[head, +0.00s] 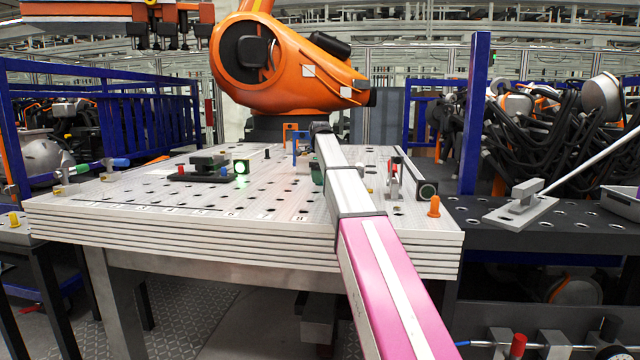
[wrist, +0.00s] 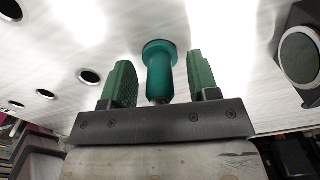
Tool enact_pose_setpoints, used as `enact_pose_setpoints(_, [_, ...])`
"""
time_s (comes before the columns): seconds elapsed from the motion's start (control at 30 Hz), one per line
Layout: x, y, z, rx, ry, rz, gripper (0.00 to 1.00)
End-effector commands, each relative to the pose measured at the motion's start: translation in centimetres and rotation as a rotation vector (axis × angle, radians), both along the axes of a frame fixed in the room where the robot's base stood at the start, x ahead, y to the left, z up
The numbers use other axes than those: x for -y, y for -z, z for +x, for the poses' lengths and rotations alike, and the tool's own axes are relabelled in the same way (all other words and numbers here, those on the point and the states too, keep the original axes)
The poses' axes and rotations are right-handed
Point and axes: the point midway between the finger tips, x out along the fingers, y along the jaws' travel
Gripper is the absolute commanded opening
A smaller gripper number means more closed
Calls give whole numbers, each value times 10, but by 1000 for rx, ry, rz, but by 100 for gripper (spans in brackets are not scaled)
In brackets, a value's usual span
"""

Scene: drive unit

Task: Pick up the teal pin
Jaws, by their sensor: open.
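The teal pin (wrist: 159,75) shows in the wrist view, with a wide round head and a narrower body. It stands between the two green fingers of my gripper (wrist: 160,72), with a visible gap on each side. My gripper is open and not closed on it. The pin's lower end is close to the dark gripper body; I cannot tell if they touch. In the head view my arm reaches over the perforated table, and I cannot make out the pin there.
The light metal table (head: 150,215) has rows of holes. An orange pin (head: 434,206) stands near its right front corner. A dark block with a round face (head: 427,191) stands close by. A dark fixture with a green light (head: 241,167) sits left. A large orange robot (head: 290,65) stands behind.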

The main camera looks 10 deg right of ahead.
Motion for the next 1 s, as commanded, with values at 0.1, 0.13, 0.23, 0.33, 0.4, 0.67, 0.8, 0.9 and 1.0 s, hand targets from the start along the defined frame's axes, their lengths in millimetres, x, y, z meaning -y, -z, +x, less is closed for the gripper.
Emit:
enact_pose_setpoints(0.1, [0,6,0,0,0,0,55])
enact_pose_setpoints(0.13, [0,5,0,0,0,0,55])
enact_pose_setpoints(0.23, [0,5,0,0,0,0,55])
enact_pose_setpoints(0.33, [0,5,0,0,0,0,29])
enact_pose_setpoints(0.4, [0,5,0,0,0,0,6])
enact_pose_setpoints(0.67, [0,4,0,0,0,0,0])
enact_pose_setpoints(0.8, [1,2,2,0,0,0,0])
enact_pose_setpoints(0.9, [4,-4,4,1,-1,0,0])
enact_pose_setpoints(1.0, [10,-15,8,1,-2,0,0])
